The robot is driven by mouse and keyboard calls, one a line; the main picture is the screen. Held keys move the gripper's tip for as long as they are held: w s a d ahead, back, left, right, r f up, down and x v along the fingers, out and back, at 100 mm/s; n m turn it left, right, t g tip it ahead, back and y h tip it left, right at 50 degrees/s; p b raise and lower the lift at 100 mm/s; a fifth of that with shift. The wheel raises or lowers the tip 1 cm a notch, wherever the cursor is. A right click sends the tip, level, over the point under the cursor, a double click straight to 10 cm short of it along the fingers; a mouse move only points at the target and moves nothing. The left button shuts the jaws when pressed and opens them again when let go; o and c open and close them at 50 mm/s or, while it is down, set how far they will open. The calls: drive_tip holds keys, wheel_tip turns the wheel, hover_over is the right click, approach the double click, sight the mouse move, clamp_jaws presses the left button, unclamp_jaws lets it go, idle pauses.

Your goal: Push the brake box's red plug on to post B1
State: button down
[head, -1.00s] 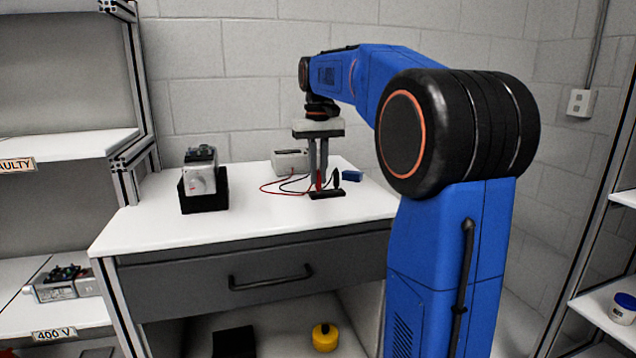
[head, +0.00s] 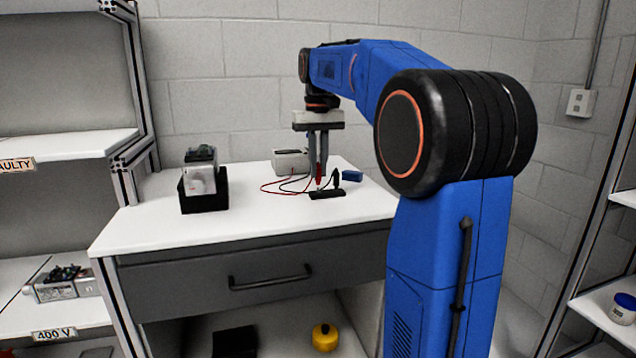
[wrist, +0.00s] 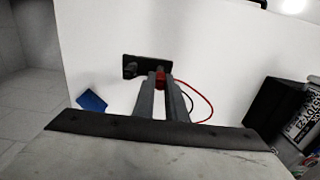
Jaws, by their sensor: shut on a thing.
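My gripper (head: 318,174) is shut on the red plug (head: 319,172) and holds it upright just above a small black holder (head: 328,194). In the wrist view the red plug (wrist: 160,80) shows between my fingertips, with its red lead curving off to the right. A black plug (head: 336,178) stands in the holder beside it. The brake box (head: 291,161), a small pale box, sits at the back of the bench, with red and black leads running from it. A grey motor unit (head: 201,170) sits in a black cradle (head: 205,203) on the left. Post B1 cannot be made out.
A blue block (head: 352,176) lies right of the holder. The white bench top (head: 250,222) is clear between the cradle and the holder. Shelves stand left and right; a yellow object (head: 325,337) is below the drawer.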

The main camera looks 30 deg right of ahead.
drive_tip(key=shift+r, duration=1.5)
